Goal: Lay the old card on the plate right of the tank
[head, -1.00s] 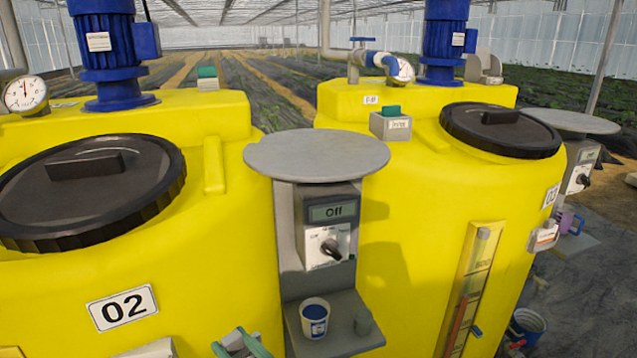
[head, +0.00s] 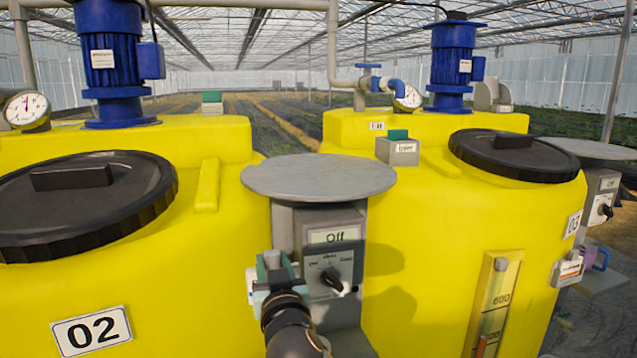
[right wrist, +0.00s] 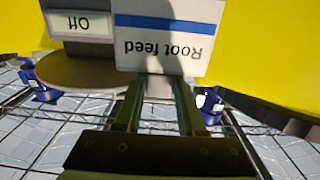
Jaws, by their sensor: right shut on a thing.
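My right gripper (head: 271,268) is in front of the grey control box, below and left of the rim of the round grey plate (head: 318,178). That plate stands to the right of yellow tank 02 (head: 200,285) and its top is bare. In the right wrist view the gripper (right wrist: 158,80) is shut on a white card (right wrist: 165,35) with a blue stripe and the words "Root feed", seen upside down. The plate (right wrist: 85,72) is beyond it. The card cannot be made out clearly in the head view. My left gripper is not in view.
The control box (head: 333,262), reading "Off", has a black knob under the plate. Tank 03 (head: 440,225) stands right of it, with a card holder (head: 567,272) on its side. A second round plate (head: 590,149) is further right. Black lids (head: 75,205) top the tanks.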

